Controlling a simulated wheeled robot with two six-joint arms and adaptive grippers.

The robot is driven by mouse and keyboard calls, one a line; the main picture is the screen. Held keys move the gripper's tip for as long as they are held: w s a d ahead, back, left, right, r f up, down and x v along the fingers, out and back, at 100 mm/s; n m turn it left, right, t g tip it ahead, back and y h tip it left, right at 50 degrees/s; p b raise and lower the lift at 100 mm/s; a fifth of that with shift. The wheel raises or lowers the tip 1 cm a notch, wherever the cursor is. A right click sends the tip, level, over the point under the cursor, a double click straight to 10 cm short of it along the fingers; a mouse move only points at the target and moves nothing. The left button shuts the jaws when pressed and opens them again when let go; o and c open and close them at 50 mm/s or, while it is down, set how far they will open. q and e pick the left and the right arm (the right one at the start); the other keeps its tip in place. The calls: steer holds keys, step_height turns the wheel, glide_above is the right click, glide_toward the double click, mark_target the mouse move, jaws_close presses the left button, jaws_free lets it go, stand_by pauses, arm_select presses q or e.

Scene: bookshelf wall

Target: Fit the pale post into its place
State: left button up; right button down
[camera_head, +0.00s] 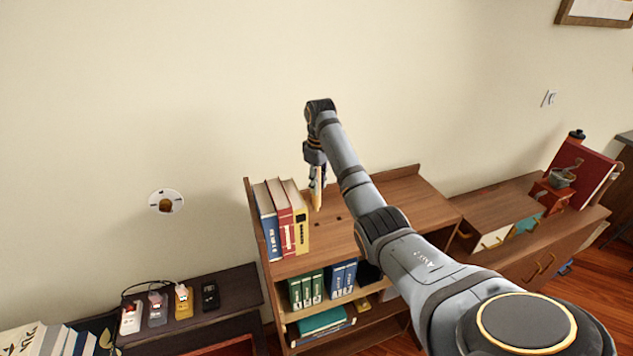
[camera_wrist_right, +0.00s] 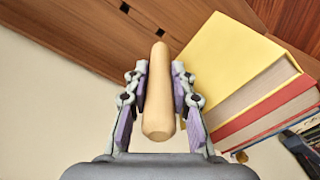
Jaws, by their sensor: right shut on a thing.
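The pale post (camera_wrist_right: 159,92) is a smooth, light wooden peg with a rounded end. My right gripper (camera_wrist_right: 159,88) is shut on the pale post, with one finger on each side of it. In the head view my right gripper (camera_head: 317,184) points down over the bookshelf top, and the pale post (camera_head: 317,201) shows below its fingers. Two small dark holes (camera_wrist_right: 124,8) (camera_wrist_right: 162,31) show in the brown wooden board in the wrist view; the post's far end points toward the nearer one. I cannot tell whether the post touches the board. My left gripper is not in view.
Upright books (camera_head: 282,215) stand left of the post; the yellow one (camera_wrist_right: 235,58) is close beside my right gripper. The bookshelf top (camera_head: 405,193) is bare to the right. A low cabinet (camera_head: 495,212) stands further right. The wall is behind.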

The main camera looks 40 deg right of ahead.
mark_target(318, 206)
step_height(318, 206, down, 4)
steer(key=shift+d+f, duration=0.1)
steer(key=shift+f, duration=0.5)
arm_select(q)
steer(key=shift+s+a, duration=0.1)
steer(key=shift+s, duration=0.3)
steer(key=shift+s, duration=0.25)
arm_select(e)
steer(key=shift+f, duration=0.15)
steer(key=shift+s+f, duration=0.1)
steer(key=shift+f, duration=1.65)
stand_by(4.1)
steer(key=c, duration=1.1)
jaws_free()
steer(key=shift+o, duration=0.2)
